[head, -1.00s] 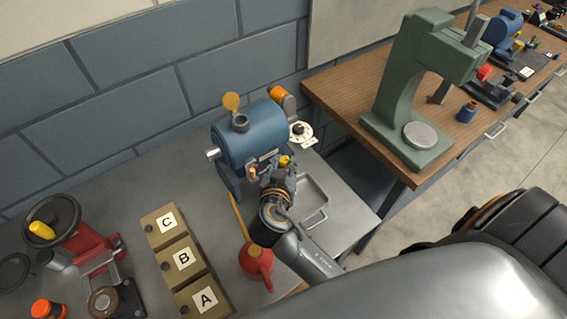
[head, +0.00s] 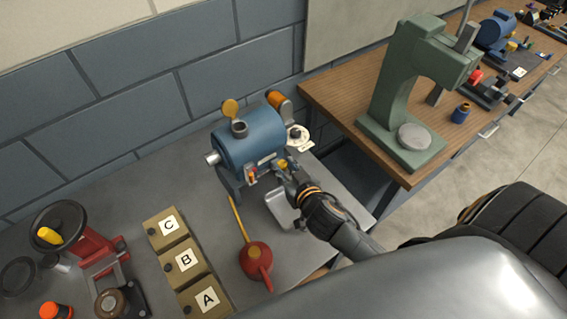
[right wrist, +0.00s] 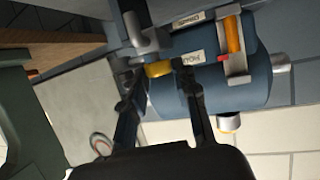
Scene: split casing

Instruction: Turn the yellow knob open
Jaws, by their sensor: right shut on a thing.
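The blue cylindrical casing (head: 250,135) stands on dark feet on the grey bench. The yellow knob (head: 282,163) is on its near side, towards the right; it also shows in the right wrist view (right wrist: 158,70). My right gripper (head: 287,172) reaches it from the lower right. In the right wrist view its two fingertips (right wrist: 160,77) lie on either side of the knob and are shut on it, partly hiding it. Labels beside the knob appear upside down there. An orange-red lever (head: 252,174) is left of the knob. My left gripper is not in view.
A metal tray (head: 278,208) lies under my right arm. A red oil can (head: 256,262) with a long yellow spout stands in front of the casing. Lettered boxes (head: 166,228) and a red device (head: 98,250) are to the left. A green press (head: 391,95) stands right.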

